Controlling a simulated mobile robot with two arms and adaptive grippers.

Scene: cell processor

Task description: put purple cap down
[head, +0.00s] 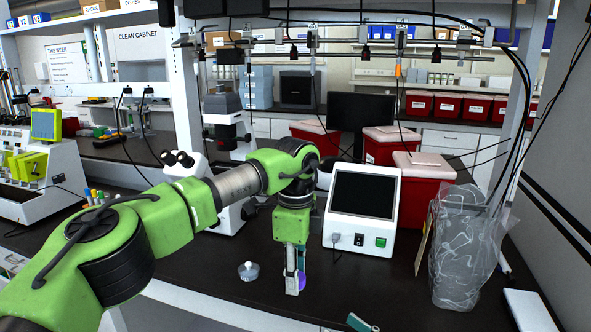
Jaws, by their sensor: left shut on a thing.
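My left gripper (294,284) points straight down over the dark bench, between a small clear container and the white device with a dark screen. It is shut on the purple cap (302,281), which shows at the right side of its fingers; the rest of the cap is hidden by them. I cannot tell whether the cap touches the bench. The small clear container (248,271) stands on the bench to the left of the gripper.
The white device (362,207) stands just right of my left gripper, with a microscope (222,214) behind on the left. A clear plastic bag (466,250) stands at the right. A teal-edged object (361,323) lies at the front edge. The dark bench (350,285) is clear right of the gripper.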

